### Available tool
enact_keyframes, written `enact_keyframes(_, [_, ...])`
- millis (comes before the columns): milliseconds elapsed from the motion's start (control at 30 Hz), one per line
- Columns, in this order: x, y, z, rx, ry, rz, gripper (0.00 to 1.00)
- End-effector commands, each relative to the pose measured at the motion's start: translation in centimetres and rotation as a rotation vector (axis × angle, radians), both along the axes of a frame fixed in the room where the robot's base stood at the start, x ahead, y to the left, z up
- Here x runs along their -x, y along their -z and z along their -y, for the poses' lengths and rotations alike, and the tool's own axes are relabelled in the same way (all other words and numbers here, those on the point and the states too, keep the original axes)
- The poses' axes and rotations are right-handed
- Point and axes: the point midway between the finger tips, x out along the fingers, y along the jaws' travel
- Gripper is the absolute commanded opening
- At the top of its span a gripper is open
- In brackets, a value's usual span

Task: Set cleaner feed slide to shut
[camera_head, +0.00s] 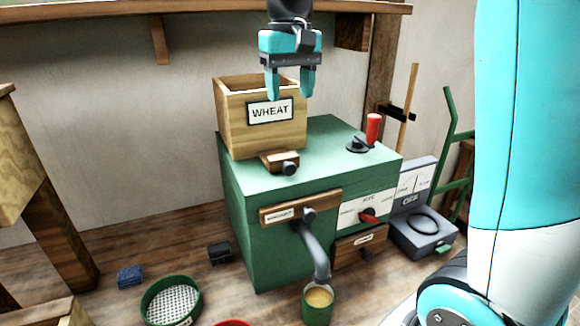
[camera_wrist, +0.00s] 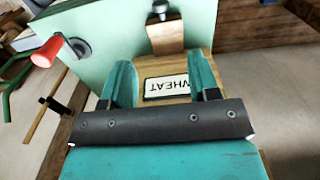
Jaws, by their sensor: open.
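A wooden slide (camera_head: 275,158) with a dark round knob (camera_head: 289,168) juts from the front foot of the wooden hopper (camera_head: 233,122) labelled WHEAT, on top of the green machine (camera_head: 330,150). No label on the slide is readable. In the wrist view the slide (camera_wrist: 166,38) and knob (camera_wrist: 160,12) show beyond the WHEAT label. My gripper (camera_head: 290,92) is open and empty, pointing down at the hopper's upper front, above and apart from the slide. In the wrist view its fingers (camera_wrist: 160,75) appear either side of the label.
A red-handled lever (camera_head: 373,130) stands on the machine's top right. A second wooden slide (camera_head: 290,208) is on the front, above a grey spout (camera_head: 314,250) and a green cup (camera_head: 317,308). A dial panel (camera_head: 367,212) sits right. A shelf (camera_head: 200,8) runs behind.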

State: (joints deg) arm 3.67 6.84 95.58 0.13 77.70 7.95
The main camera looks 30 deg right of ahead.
Motion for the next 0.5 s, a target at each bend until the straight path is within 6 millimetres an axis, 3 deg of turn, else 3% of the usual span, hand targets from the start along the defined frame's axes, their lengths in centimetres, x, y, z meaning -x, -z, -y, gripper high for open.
enact_keyframes(500, [0.2,11.4,-0.1,-0.001,-0.005,-0.004,0.55])
